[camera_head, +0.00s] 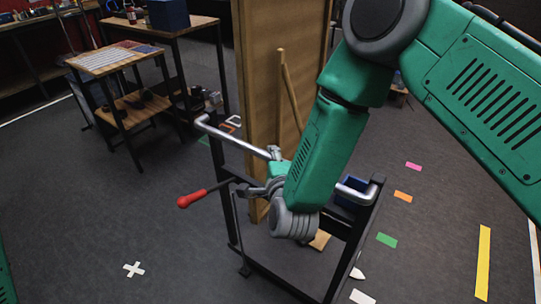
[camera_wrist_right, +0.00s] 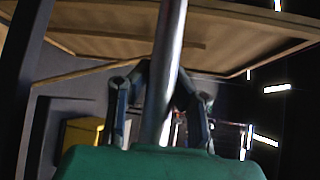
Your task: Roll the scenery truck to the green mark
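The scenery truck is a dark-framed cart (camera_head: 297,284) carrying a tall wooden flat (camera_head: 262,70), with a silver push bar (camera_head: 232,139) across its near side. A lever with a red grip (camera_head: 190,199) sticks out to the left of the frame. My right gripper (camera_head: 274,160) is at the push bar. In the right wrist view the bar (camera_wrist_right: 165,80) runs between the fingers (camera_wrist_right: 160,88), whose tips close in against it. A green mark (camera_head: 387,240) lies on the floor right of the truck. My left gripper is out of view; only a sliver of green arm shows at the lower left.
Orange (camera_head: 403,196), pink (camera_head: 413,166) and white (camera_head: 362,297) marks lie near the green one, with a yellow strip (camera_head: 483,262) farther right. A white cross (camera_head: 134,269) is on the open floor at left. Wooden tables (camera_head: 115,62) stand at the back left.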

